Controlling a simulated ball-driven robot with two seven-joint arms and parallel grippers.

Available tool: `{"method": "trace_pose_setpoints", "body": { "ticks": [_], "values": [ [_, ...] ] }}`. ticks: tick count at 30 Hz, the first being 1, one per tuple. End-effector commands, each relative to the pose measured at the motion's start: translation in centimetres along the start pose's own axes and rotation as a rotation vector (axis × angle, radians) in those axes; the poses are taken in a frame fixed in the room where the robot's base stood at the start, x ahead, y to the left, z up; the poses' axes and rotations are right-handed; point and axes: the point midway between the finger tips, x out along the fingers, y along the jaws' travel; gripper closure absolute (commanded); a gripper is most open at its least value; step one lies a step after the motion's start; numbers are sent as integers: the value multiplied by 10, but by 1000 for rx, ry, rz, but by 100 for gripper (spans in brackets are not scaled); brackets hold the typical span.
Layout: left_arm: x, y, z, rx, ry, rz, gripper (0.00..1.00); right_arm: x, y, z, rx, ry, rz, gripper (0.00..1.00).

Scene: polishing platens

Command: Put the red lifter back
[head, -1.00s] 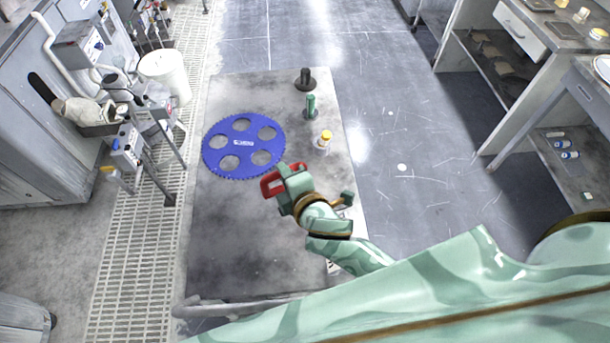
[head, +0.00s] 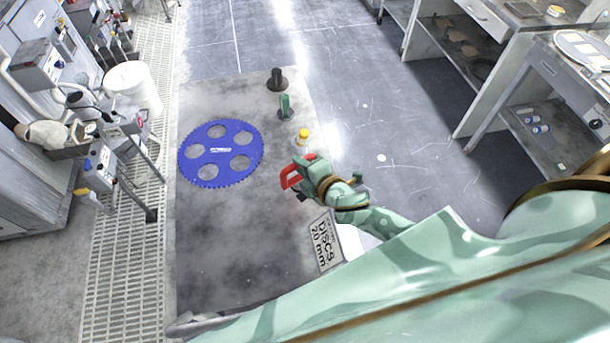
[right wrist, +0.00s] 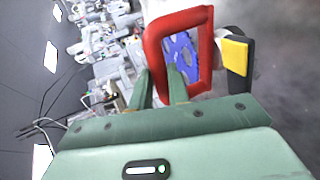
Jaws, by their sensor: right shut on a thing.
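The red lifter (head: 288,178) is a red loop-shaped handle held in my right gripper (head: 303,175), over the right part of the grey table (head: 225,260). In the right wrist view the lifter (right wrist: 154,58) stands up between and beyond the fingers of my right gripper (right wrist: 160,88), which is shut on it. A black piece with a yellow block (right wrist: 234,55) shows beside the red loop; I cannot tell whether it belongs to the lifter. The blue toothed disc (head: 221,151) with round holes lies flat on the table, left of the gripper and apart from it. My left gripper is out of view.
A yellow-capped bottle (head: 302,138), a green upright piece (head: 285,104) and a black peg on a base (head: 277,80) stand along the table's right side. A sign reading "DISCS 20 mm" (head: 323,243) is near the right edge. The table's front left is clear.

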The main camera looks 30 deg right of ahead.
Motion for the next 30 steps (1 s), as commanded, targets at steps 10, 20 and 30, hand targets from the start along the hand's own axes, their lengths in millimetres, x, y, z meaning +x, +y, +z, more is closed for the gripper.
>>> {"method": "trace_pose_setpoints", "body": {
  "ticks": [10, 20, 30],
  "values": [
    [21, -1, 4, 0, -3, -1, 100, 15, -34, 10, 3, 1, 3, 100],
    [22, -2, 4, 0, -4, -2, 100, 16, -37, 10, 0, 1, 5, 100],
    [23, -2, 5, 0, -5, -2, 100, 16, -41, 10, 0, 1, 0, 61]
  ]
}}
